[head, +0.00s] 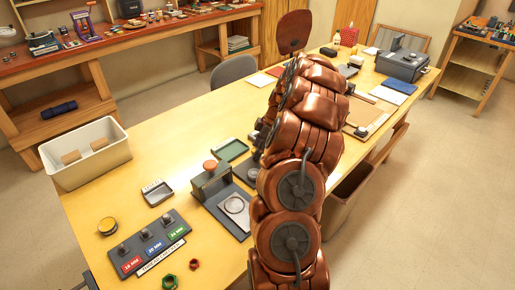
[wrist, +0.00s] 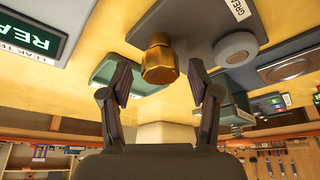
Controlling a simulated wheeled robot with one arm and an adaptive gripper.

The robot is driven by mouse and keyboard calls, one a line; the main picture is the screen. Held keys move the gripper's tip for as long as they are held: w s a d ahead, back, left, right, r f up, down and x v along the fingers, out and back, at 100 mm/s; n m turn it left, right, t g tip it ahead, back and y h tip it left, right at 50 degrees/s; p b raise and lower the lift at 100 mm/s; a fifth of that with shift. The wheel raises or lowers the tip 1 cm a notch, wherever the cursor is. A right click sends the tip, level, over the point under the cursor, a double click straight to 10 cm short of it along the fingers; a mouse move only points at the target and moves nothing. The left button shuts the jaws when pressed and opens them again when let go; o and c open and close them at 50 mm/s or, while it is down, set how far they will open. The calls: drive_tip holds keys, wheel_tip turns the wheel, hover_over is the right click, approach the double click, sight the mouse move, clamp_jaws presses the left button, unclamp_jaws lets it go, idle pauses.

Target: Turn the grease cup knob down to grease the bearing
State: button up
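The brass hexagonal grease cup knob (wrist: 160,62) shows in the wrist view, on a dark grey fixture (wrist: 185,18) with a white label that starts "GREA". My gripper (wrist: 160,85) is open. Its two dark fingers stand to the left and right of the knob, with a visible gap on each side. I see no contact, and I cannot tell how deep the knob sits between the fingertips. A round light-grey part (wrist: 235,48) is beside the knob on the right. In the head view my arm hides the gripper and the knob.
A green tray (wrist: 118,72) lies close behind the left finger. A panel lettered "LEAK TE" (wrist: 30,38) is at upper left. In the head view, the table holds a red-topped block (head: 210,172), a small grey tray (head: 157,192), a gauge block board (head: 143,245) and a white bin (head: 85,155).

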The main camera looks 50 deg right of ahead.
drive_tip(key=c, duration=1)
